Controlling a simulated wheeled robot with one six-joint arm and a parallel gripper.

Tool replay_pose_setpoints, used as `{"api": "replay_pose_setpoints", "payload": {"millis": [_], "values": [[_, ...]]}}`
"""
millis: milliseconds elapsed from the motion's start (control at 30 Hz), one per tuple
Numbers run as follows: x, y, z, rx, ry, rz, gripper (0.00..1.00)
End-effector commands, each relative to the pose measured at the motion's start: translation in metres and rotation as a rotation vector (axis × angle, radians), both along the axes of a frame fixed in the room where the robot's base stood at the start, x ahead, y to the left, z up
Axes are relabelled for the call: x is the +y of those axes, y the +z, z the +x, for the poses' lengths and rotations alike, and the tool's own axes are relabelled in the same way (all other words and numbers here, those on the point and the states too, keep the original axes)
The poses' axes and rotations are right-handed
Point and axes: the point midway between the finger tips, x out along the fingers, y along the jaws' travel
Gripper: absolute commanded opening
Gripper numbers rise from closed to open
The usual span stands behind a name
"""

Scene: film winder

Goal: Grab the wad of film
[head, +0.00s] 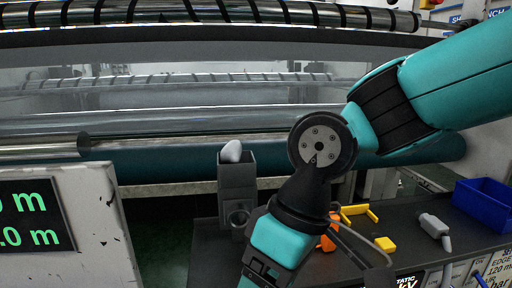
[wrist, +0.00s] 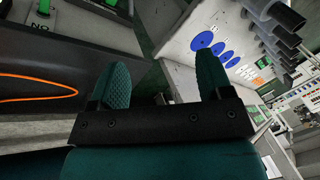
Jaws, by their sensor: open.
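A small pale grey-white lump (head: 232,151), which may be the wad of film, rests in the top of a dark grey upright holder (head: 238,185) in the head view. I cannot tell for sure that it is film. My gripper (wrist: 163,82) shows in the wrist view with its two green ribbed fingers spread wide and nothing between them. The lump is not visible in the wrist view. In the head view my arm comes in from the right and bends down to the right of the holder; the fingertips do not show there.
A winder with a clear film web (head: 200,105) and rollers spans the back. A dark bench (head: 215,255) carries yellow and orange tools, a grey hand tool (head: 435,228) and a blue bin (head: 486,203). A display panel (head: 30,217) stands at the left.

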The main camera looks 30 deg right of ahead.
Motion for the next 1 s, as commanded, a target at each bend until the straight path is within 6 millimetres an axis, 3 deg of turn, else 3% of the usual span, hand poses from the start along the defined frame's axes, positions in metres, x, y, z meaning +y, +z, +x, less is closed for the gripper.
{"api": "replay_pose_setpoints", "payload": {"millis": [33,167,300,533,700,800,900,1000], "values": [[-0.001,0.022,0.01,0.026,-0.082,0.002,0.72],[-0.007,0.077,0.047,0.144,-0.447,0.014,0.72],[-0.025,0.142,0.098,0.317,-0.97,0.042,0.72],[-0.068,0.225,0.171,0.601,-1.766,0.115,0.72],[-0.094,0.256,0.202,0.749,-2.146,0.163,0.72],[-0.102,0.262,0.211,0.798,-2.264,0.179,0.72],[-0.103,0.258,0.215,0.821,-2.314,0.184,0.72],[-0.097,0.241,0.218,0.826,-2.322,0.183,0.72]]}}
